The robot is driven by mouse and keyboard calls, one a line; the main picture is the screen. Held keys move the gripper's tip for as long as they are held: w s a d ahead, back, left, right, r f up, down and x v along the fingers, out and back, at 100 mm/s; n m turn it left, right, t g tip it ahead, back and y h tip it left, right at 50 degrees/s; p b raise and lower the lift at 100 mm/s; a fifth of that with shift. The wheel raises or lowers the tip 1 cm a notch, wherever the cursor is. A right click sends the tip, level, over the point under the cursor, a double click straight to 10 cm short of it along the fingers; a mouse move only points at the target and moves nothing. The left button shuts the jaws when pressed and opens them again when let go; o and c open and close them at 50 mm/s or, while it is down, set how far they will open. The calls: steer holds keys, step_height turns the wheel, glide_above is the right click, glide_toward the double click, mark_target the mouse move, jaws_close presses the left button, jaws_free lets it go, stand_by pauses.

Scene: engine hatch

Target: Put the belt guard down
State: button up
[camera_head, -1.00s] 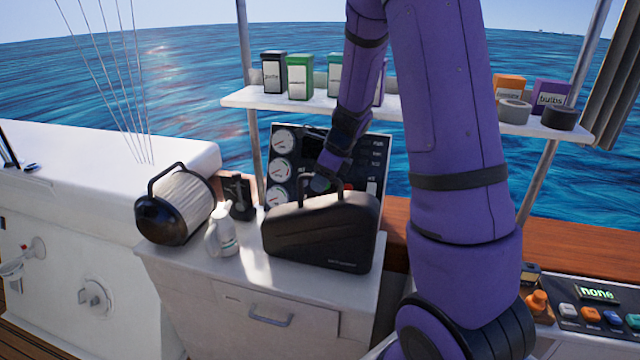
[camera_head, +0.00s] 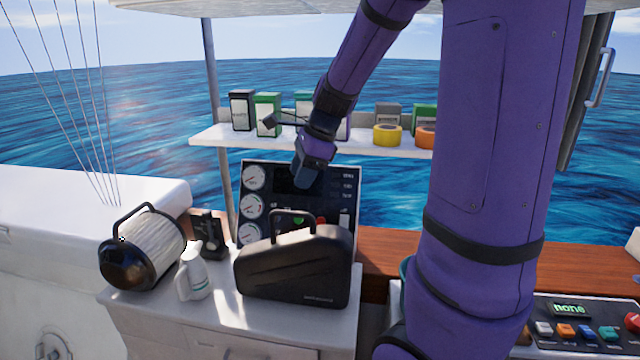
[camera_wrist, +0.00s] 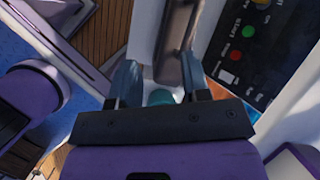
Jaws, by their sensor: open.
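The belt guard, which I take to be the black case-like cover with a top handle (camera_head: 297,268), stands upright on the white counter (camera_head: 225,309). My gripper (camera_head: 303,182) is above it, in front of the gauge panel, and apart from its handle. In the wrist view my two fingers (camera_wrist: 160,80) are spread with nothing held between them. A dark narrow shape, probably the guard from above (camera_wrist: 170,50), lies beyond the fingertips.
A white pleated filter with a black end (camera_head: 145,248), a white bottle (camera_head: 192,273) and a small black part (camera_head: 209,236) crowd the counter's left. The gauge panel (camera_head: 345,205) stands behind. A shelf (camera_head: 220,137) with boxes and tape rolls is close to my arm.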

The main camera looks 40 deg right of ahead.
steer(key=s+a+r+n+h, duration=0.1)
steer(key=s+a+r+n, duration=0.1)
steer(key=s+a+n, duration=0.2)
steer(key=s+a+r+n+t+h, duration=0.1)
steer(key=s+a+r+n, duration=0.2)
steer(key=s+n, duration=0.6)
steer(key=s+a+r+n+t+h, duration=0.1)
steer(key=s+a+r+n, duration=0.2)
steer(key=s+n, duration=0.4)
steer(key=a+n, duration=0.1)
steer(key=n, duration=0.2)
steer(key=shift+a, duration=0.4)
steer(key=shift+a, duration=0.1)
